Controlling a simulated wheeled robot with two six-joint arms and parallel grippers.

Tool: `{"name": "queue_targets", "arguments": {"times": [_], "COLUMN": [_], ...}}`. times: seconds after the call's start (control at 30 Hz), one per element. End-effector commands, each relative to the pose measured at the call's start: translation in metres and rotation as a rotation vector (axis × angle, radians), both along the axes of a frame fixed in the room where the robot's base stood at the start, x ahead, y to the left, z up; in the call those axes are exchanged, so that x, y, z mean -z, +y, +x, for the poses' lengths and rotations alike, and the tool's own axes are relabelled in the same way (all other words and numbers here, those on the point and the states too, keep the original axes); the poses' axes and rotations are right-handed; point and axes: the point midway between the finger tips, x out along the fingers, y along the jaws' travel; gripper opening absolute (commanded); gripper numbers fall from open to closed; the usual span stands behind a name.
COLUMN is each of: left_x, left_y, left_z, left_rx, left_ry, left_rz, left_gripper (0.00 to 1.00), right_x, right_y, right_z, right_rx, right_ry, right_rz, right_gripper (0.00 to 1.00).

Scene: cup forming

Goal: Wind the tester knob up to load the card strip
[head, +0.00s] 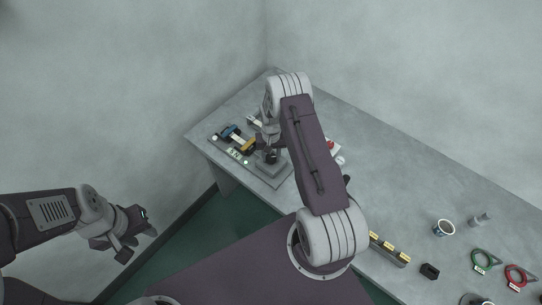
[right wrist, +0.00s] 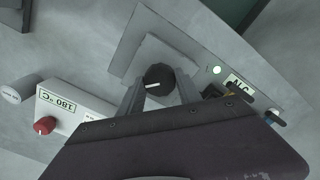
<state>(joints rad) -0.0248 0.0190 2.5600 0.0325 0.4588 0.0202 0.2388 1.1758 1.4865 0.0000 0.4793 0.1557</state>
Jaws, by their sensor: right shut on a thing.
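The tester's dark round knob (right wrist: 158,76), with a white pointer line, sits between the two fingers of my right gripper (right wrist: 159,92) in the right wrist view. That gripper is shut on the knob. In the head view my right gripper (head: 270,152) is at the tester on the bench's far left, partly behind my arm. A label ending in N (right wrist: 238,84) and a small white light (right wrist: 216,70) are beside the knob. I cannot make out the card strip. My left gripper (head: 135,243) hangs away from the bench, fingers apart and empty.
A white box marked 180 °C (right wrist: 75,112) with a red knob (right wrist: 45,125) stands near the tester. Walls close in behind.

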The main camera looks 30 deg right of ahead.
Motion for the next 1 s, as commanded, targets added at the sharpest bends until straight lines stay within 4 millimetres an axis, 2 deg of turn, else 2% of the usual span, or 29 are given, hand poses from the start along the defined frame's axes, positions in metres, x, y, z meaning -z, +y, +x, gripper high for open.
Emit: {"name": "queue_targets", "arguments": {"times": [0.1, 0.13, 0.2, 0.57, 0.67, 0.9, 1.0], "left_x": [0.0, 0.0, 0.0, 0.002, 0.007, 0.02, 0.023], "left_y": [0.0, 0.0, 0.0, 0.0, 0.0, 0.0, 0.0], "left_z": [0.0, 0.0, 0.0, 0.0, 0.0, 0.0, 0.0], "left_rx": [0.0, 0.0, 0.0, 0.0, 0.0, 0.0, 0.0], "left_ry": [0.0, 0.0, 0.0, 0.0, 0.0, 0.0, 0.0], "left_rz": [0.0, 0.0, 0.0, 0.0, 0.0, 0.0, 0.0], "left_gripper": [0.36, 0.36, 0.36, 0.36, 0.36, 0.36, 0.36], "right_x": [-0.001, -0.001, -0.001, -0.003, -0.017, -0.066, -0.082], "right_y": [0.0, 0.0, 0.0, 0.0, 0.0, 0.0, 0.0], "right_z": [0.0, 0.0, 0.0, 0.0, 0.001, 0.001, 0.001], "right_rx": [-0.001, -0.001, -0.001, -0.001, -0.001, -0.001, -0.001], "right_ry": [0.001, 0.001, 0.001, -0.001, -0.004, -0.004, -0.004], "right_rz": [0.0, 0.0, 0.0, 0.0, -0.001, -0.001, -0.002], "right_gripper": [0.0, 0.43, 0.63, 0.63, 0.63, 0.63, 0.63]}}
